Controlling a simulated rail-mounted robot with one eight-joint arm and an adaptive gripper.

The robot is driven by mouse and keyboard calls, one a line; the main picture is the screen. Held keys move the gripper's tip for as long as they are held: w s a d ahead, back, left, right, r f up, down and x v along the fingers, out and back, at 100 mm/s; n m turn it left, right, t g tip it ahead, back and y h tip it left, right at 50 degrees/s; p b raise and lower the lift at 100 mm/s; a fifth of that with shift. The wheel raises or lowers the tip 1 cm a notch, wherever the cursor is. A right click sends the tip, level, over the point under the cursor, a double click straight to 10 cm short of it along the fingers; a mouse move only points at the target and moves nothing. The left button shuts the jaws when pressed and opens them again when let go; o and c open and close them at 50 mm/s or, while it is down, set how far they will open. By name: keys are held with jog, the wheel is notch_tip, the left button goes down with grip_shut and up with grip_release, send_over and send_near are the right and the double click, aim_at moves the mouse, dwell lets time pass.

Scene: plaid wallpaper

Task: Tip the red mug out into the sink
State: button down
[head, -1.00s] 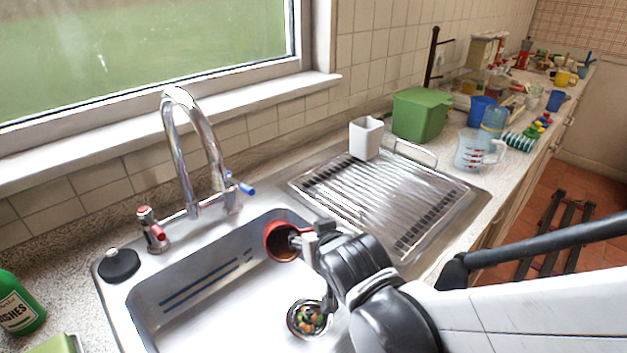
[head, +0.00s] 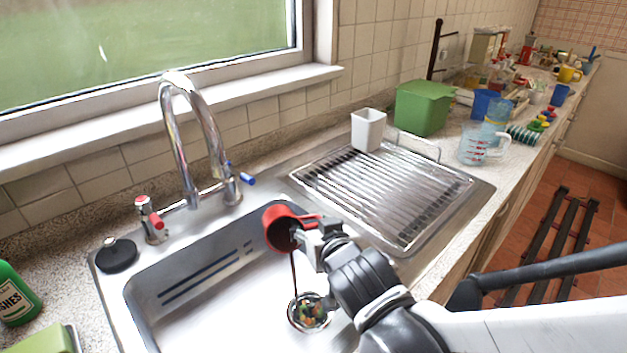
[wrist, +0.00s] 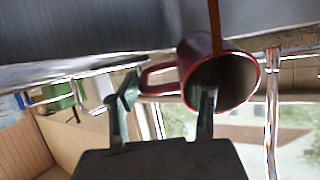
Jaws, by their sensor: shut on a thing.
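The red mug (head: 277,220) is tipped over the right part of the steel sink (head: 200,312), its dark opening facing down and toward the camera. A thin brown stream runs from its rim down to the drain strainer (head: 308,313), which holds colourful scraps. My gripper (head: 312,236) is shut on the mug at its handle side. In the wrist view, which is turned over, the mug (wrist: 188,62) shows its dark inside, the stream and its handle by my gripper (wrist: 167,98). How much liquid is left inside cannot be seen.
The chrome tap (head: 178,140) stands behind the sink. A ribbed drainboard (head: 385,195) lies to the right, with a white cup (head: 368,130) at its back edge. A green box (head: 423,108) and a measuring jug (head: 480,147) stand beyond. A green bottle (head: 14,295) is at left.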

jog(key=shift+s+r+t+b, duration=0.1)
jog(key=shift+t+b, duration=0.4)
jog(key=shift+b, duration=0.15)
jog(key=shift+s+d+r+t+y+b, duration=0.15)
jog(key=shift+s+t+y+b, duration=0.1)
jog(key=shift+s+t+b, duration=0.25)
jog(key=shift+s+d+r+t+y+b, duration=0.15)
jog(key=shift+s+t+y+b, duration=0.1)
jog(key=shift+b, duration=0.45)
dwell(0.3)
jog(key=shift+s+d+t+y+b, duration=0.1)
jog(key=shift+s+t+y+b, duration=0.15)
jog(key=shift+t+b, duration=0.85)
jog(key=shift+r, duration=0.45)
jog(key=shift+r, duration=0.15)
jog(key=shift+w+f+g, duration=0.15)
jog(key=shift+f+g, duration=0.2)
dwell(0.4)
jog(key=shift+w+g+p, duration=0.2)
jog(key=shift+g+p, duration=0.5)
jog(key=shift+p, duration=0.65)
